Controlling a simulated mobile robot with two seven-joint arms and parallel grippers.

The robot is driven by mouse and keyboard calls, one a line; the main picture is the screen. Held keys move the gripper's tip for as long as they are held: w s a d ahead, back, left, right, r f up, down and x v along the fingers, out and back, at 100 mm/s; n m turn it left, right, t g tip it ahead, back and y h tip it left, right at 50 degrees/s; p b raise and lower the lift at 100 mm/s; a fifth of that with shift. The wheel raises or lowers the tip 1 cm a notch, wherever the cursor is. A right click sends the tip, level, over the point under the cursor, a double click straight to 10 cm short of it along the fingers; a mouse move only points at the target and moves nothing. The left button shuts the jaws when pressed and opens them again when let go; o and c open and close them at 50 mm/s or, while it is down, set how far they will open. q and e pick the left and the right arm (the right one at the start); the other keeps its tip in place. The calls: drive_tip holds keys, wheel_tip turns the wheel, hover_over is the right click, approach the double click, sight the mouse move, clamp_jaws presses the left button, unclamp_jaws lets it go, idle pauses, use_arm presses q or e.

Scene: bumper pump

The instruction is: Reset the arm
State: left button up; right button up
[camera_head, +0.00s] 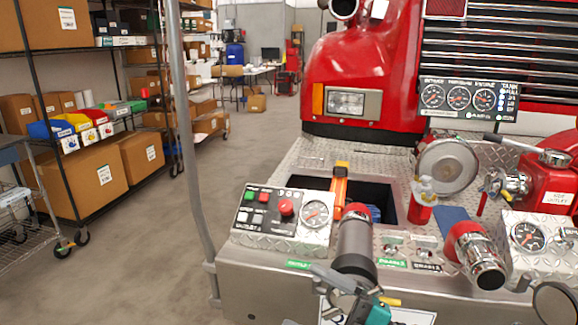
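No part of either of my arms or grippers can be made out with certainty in the head view. A grey and teal fitting (376,312) shows at the bottom edge, in front of the bumper, partly cut off. I cannot tell what it belongs to. Nothing is seen held by a gripper.
A red fire truck (365,60) stands behind a metal bumper deck (310,155). The deck carries a control panel (283,213), a dark pipe (355,247), a red-collared chrome outlet (478,255) and a recessed well (375,193). Shelves (95,110) stand left; floor between is clear.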

drive_tip(key=s+d+f+m+t+h, duration=0.2)
drive_tip(key=d+f+m+h, duration=0.4)
drive_tip(key=f+m+h, duration=0.1)
drive_tip(key=s+d+f+m+t+h, duration=0.3)
drive_tip(key=d+f+m+h, duration=0.3)
drive_tip(key=f+m+h, duration=0.2)
wheel_tip(320, 180, down, 2)
drive_tip(key=m, duration=0.4)
drive_tip(key=shift+s+p, duration=0.25)
drive_tip(key=shift+p, duration=0.1)
drive_tip(key=s+f+m+g, duration=0.1)
drive_tip(key=s+f, duration=0.1)
drive_tip(key=s+d+f+m+g+h, duration=0.1)
drive_tip(key=s+f, duration=0.1)
drive_tip(key=s+d+f+g, duration=0.1)
drive_tip(key=s+f, duration=0.1)
drive_tip(key=shift+s+f+m+h, duration=0.15)
drive_tip(key=shift+s+m+h, duration=0.2)
drive_tip(key=shift+m+h, duration=0.05)
